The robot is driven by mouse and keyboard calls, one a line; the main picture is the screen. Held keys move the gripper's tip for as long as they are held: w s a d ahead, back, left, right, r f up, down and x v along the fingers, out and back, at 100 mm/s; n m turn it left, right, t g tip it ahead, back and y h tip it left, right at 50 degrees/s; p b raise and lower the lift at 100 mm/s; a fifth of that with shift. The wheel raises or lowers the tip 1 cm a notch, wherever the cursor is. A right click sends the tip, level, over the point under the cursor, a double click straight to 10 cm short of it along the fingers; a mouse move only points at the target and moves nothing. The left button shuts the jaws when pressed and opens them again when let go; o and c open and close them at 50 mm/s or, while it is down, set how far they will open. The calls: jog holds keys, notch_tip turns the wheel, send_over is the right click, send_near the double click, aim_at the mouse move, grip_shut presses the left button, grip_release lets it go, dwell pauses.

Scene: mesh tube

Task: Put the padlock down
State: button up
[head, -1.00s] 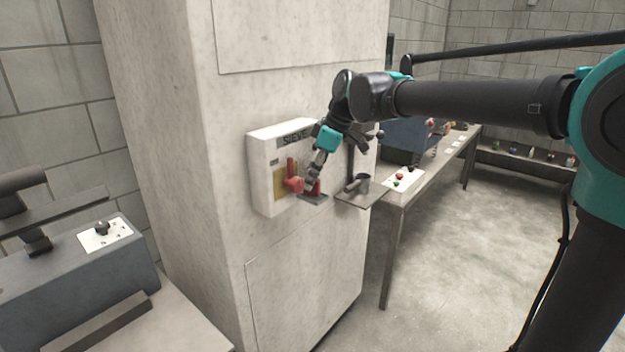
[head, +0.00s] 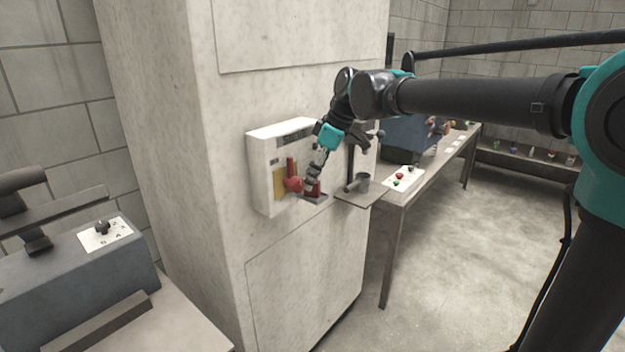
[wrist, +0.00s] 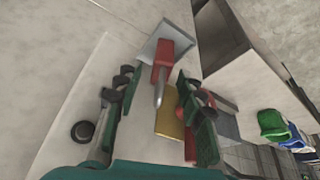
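The padlock has a red body and a grey shackle. In the wrist view the padlock (wrist: 162,68) sits on a small grey shelf (wrist: 147,51), just past my fingertips. In the head view the padlock (head: 313,187) shows below my gripper (head: 309,180) on the same shelf (head: 316,198) beside the white box. In the wrist view my gripper (wrist: 157,82) has its two fingers apart, one on each side of the padlock's shackle, with gaps visible. My gripper partly hides the padlock in the head view.
The white wall box (head: 262,190) carries a red lever (head: 292,178) on a yellow plate, close left of my gripper. A long table (head: 425,183) runs behind.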

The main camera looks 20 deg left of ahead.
jog(key=v, duration=1.1)
jog(key=w+d+f+m+t+h, duration=0.15)
jog(key=d+f+m, duration=0.65)
jog(key=d+f, duration=1)
jog(key=s+d+f+m+t+h, duration=0.1)
jog(key=s+d+f+m, duration=0.4)
jog(key=d+f, duration=0.4)
jog(key=s+d+f+m+t+h, duration=0.1)
jog(key=s+d+f+m+h, duration=0.1)
jog(key=s+d+f+m, duration=0.3)
jog(key=s+d+f, duration=0.3)
jog(key=d+f, duration=0.1)
jog(key=f, duration=0.1)
jog(key=shift+d+f+t, duration=0.25)
jog(key=shift+d+t, duration=0.1)
jog(key=shift+d, duration=0.05)
jog(key=shift+c, duration=0.3)
